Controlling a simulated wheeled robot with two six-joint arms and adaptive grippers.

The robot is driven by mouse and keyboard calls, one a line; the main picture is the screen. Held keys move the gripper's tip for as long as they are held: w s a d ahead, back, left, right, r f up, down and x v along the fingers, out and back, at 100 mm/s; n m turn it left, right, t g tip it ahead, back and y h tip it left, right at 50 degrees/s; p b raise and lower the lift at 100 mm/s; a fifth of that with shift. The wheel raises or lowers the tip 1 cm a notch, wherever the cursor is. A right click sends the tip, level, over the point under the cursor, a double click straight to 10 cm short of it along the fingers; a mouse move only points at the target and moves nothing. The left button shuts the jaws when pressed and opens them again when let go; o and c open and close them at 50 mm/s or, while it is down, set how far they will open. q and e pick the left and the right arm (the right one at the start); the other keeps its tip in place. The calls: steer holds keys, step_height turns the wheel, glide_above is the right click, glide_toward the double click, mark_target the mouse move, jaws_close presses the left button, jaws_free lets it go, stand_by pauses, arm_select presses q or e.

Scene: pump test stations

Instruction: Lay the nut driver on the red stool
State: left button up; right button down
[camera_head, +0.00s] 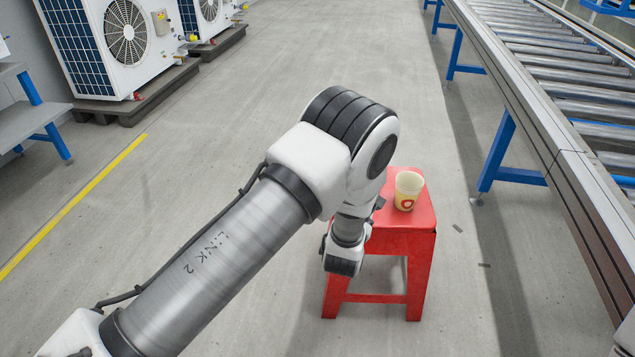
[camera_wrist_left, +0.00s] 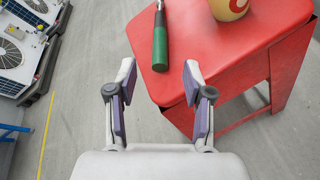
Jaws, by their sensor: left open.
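The nut driver (camera_wrist_left: 160,45) lies on the seat of the red stool (camera_wrist_left: 222,38), near its left edge in the left wrist view. Its green handle points toward me; its dark shaft runs out at the top of the picture. My left gripper (camera_wrist_left: 159,80) is open and empty, its two fingers apart on either side of the handle's end, not closed on it. In the head view the red stool (camera_head: 400,243) stands right of centre. My arm covers part of it there, and I cannot make out the nut driver or gripper. My right gripper is not in view.
A cream cup with a red mark (camera_head: 408,190) stands on the stool, right of the nut driver. A roller conveyor (camera_head: 560,90) runs along the right. The floor between is clear.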

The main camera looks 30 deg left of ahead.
arm_select(q)
steer(key=s+a+f+m+g+h, duration=0.1)
steer(key=s+a+f+m+g, duration=0.15)
steer(key=s+f+m, duration=0.55)
steer(key=s+a+f+m+g, duration=0.2)
steer(key=s+f+m+g, duration=0.2)
steer(key=s+f+m, duration=0.45)
steer(key=s+m+g+h, duration=0.2)
steer(key=s+m+g, duration=0.6)
steer(key=s+m, duration=1.15)
steer(key=s+r+n+p, duration=0.2)
steer(key=r+p, duration=1.3)
steer(key=s+r+n+p, duration=0.2)
steer(key=r+p, duration=1.3)
steer(key=shift+s+t, duration=0.15)
steer(key=shift+t, duration=0.2)
